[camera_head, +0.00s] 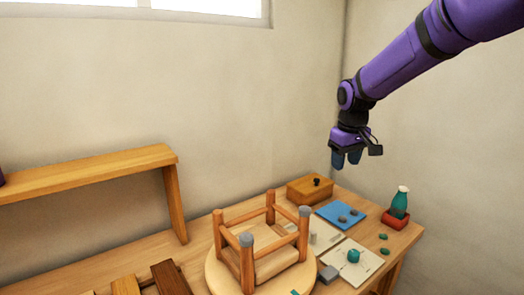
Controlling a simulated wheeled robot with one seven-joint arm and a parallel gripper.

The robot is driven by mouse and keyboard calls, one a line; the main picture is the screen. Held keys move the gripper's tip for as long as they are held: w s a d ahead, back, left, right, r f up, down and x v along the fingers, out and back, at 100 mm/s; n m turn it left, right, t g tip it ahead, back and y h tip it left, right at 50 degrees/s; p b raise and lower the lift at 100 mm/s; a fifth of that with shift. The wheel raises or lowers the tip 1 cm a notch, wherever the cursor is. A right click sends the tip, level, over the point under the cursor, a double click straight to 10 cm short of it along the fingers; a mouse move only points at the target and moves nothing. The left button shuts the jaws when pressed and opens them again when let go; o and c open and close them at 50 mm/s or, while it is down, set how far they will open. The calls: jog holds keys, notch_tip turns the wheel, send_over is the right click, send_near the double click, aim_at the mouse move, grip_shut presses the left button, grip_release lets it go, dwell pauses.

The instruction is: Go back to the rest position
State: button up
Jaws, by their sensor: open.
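My gripper (346,160) hangs at the end of my purple arm in the upper right, pointing down. Its two dark blue fingers are apart, with nothing visible between them. It is in the air above the back right part of the table, over the wooden box and the blue mat, touching nothing that I can see.
An upturned wooden stool frame (248,271) stands on a round board on the wooden table (215,233). Behind it are a wooden box (301,193), a blue mat (329,210) and a green bottle (400,203). A wooden shelf (95,171) rises at left. Walls close the back and right.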

jog(key=s+d+r+m+t, duration=0.1)
jog(key=s+d+r, duration=0.3)
jog(key=s, duration=0.5)
jog(key=s+d+r+m+t, duration=0.15)
jog(key=s+r, duration=0.35)
jog(key=s, duration=0.5)
jog(key=s+d+f+m, duration=0.1)
jog(key=s+d+m, duration=0.1)
jog(key=s, duration=1.4)
jog(key=shift+f+t, duration=0.35)
jog(key=shift+d+m, duration=0.1)
jog(key=shift+m, duration=0.15)
